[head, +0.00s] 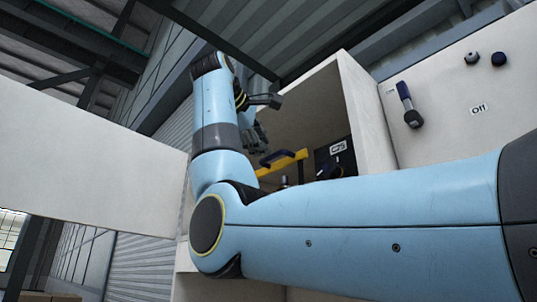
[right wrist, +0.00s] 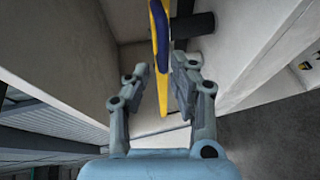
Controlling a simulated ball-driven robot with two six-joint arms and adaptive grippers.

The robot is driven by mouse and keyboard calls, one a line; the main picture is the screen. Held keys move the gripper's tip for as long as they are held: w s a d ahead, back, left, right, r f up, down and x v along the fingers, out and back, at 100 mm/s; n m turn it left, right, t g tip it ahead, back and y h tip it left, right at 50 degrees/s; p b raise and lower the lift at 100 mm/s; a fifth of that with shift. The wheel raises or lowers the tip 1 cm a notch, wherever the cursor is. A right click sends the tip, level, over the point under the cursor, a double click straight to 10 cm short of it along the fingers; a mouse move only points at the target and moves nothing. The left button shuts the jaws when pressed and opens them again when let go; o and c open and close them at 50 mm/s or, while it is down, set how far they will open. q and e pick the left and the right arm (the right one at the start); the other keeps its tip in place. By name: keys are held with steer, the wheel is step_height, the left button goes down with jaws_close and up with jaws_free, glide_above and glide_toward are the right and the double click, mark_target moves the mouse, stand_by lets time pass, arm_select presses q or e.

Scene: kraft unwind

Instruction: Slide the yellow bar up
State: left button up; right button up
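The yellow bar (head: 287,161) sits inside the open white cabinet, partly hidden by my right arm in the head view. It carries a dark blue handle (head: 276,157). In the right wrist view the yellow bar (right wrist: 163,92) runs lengthwise, with its blue handle (right wrist: 159,35) near the top. My right gripper (head: 262,118) is at the cabinet opening, up and left of the handle in the head view. In the right wrist view its open fingers (right wrist: 161,68) lie on either side of the bar's line, with gaps at both sides. Contact cannot be seen. My left gripper is not in view.
The white cabinet (head: 365,110) has its door (head: 90,155) swung out to the left. A dark box with a label (head: 337,150) is beside the bar. A dark cylinder (right wrist: 193,24) stands close to the bar. A dark-handled switch (head: 408,105) and an "Off" label (head: 478,109) are on the panel at right.

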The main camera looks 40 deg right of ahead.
steer(key=v, duration=0.6)
stand_by(0.4)
